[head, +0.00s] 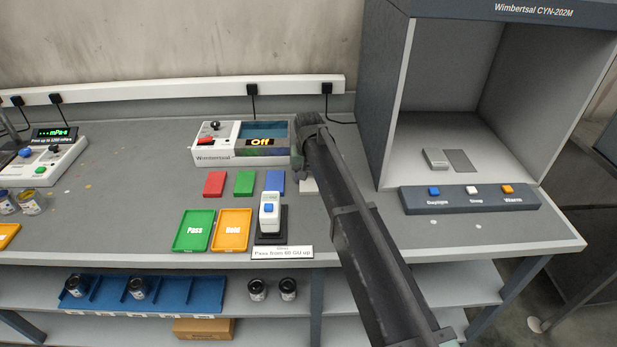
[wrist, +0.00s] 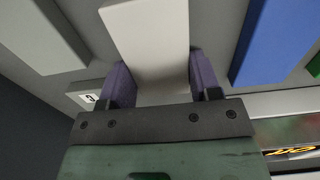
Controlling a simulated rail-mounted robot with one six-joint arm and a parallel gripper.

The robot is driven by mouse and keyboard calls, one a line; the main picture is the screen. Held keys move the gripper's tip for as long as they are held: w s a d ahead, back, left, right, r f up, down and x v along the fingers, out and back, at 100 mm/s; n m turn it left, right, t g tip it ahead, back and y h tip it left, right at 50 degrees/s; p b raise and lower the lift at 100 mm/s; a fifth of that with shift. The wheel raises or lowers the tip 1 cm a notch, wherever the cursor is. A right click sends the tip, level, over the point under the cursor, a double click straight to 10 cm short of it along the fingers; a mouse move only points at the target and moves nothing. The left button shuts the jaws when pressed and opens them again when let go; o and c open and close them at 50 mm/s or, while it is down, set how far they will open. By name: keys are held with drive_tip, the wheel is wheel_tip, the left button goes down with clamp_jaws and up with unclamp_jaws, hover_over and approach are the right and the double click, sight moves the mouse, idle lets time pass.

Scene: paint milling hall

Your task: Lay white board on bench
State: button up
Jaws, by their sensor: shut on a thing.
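The white board (wrist: 145,35) is between the two purple fingers of my gripper (wrist: 160,72) in the wrist view, and the gripper is shut on it. In the head view only a small part of the white board (head: 309,187) shows, just right of the blue board (head: 275,182). My gripper (head: 300,174) and arm hide the rest. The white board is at or just above the grey bench (head: 120,190); I cannot tell whether it touches.
Red (head: 215,184) and green (head: 244,184) boards lie left of the blue one. The Wimbertsal instrument (head: 215,150) stands behind them. A handheld meter (head: 269,212) and Pass (head: 194,231) and Hold (head: 232,230) trays are in front. The light booth (head: 385,100) stands right.

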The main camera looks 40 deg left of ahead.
sight(309, 177)
drive_tip(key=o, duration=1)
wheel_tip(309, 177, up, 12)
drive_tip(key=p, duration=1.2)
drive_tip(key=shift+r+p, duration=0.2)
drive_tip(key=shift+p, duration=0.15)
